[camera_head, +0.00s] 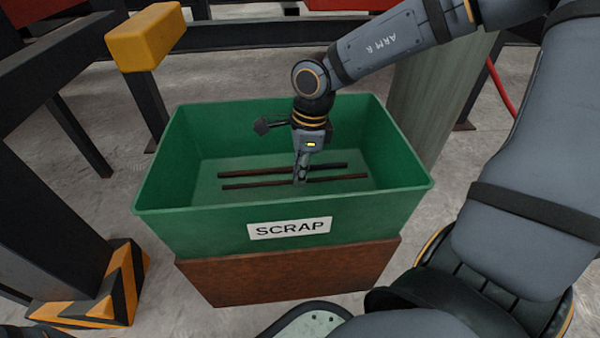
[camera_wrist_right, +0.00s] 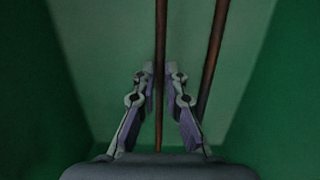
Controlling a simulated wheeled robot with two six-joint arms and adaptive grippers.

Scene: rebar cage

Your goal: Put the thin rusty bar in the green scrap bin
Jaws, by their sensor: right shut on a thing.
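The green scrap bin (camera_head: 190,222), labelled SCRAP, stands open in the middle of the head view. My right gripper (camera_head: 300,181) points down inside it. In the right wrist view the gripper (camera_wrist_right: 160,68) is shut on a thin rusty bar (camera_wrist_right: 159,28), one finger on each side. In the head view this seems to be the nearer bar (camera_head: 340,179), lying crosswise low in the bin. Whether it touches the bin floor I cannot tell. A second rusty bar (camera_head: 250,173) lies behind it, roughly parallel, and also shows in the wrist view (camera_wrist_right: 211,50). My left gripper is not in view.
The bin rests on a rusty brown block (camera_head: 290,272). A dark post with a yellow block (camera_head: 145,37) on top stands behind left. A black-and-orange striped base (camera_head: 120,290) is at front left. A grey column (camera_head: 435,95) stands behind right.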

